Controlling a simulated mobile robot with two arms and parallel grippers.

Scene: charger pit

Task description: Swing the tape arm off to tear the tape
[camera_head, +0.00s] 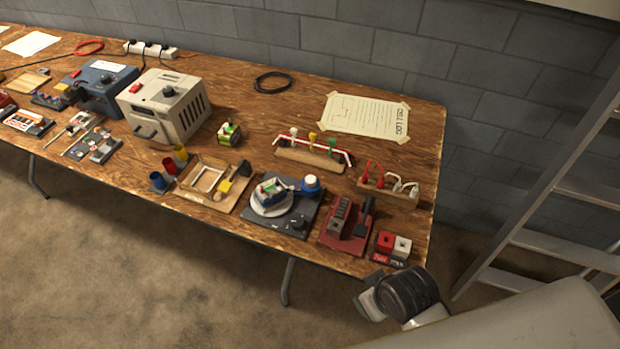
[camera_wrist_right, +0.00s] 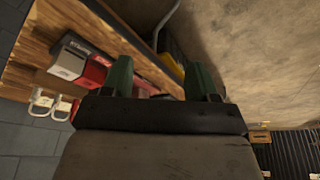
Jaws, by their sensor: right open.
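The tape station is a dark base (camera_head: 262,229) near the front edge of the table. A round white turntable (camera_head: 270,208) on it carries a green and blue battery pack (camera_head: 268,191). A blue and white tape roll (camera_head: 311,184) sits at the right rear of the pack; the arm that bears it is too small to make out clearly. My right gripper (camera_head: 366,303) is beyond the table's front edge, right of the station and apart from it. In the right wrist view its green fingers (camera_wrist_right: 160,80) are spread with nothing between them. My left gripper is not in view.
A red stand with black parts (camera_head: 346,225) and red and white blocks (camera_head: 393,244) lie between the station and my right gripper. A rack with red and white clips (camera_head: 388,187) stands behind. A ladder (camera_head: 545,190) is at right.

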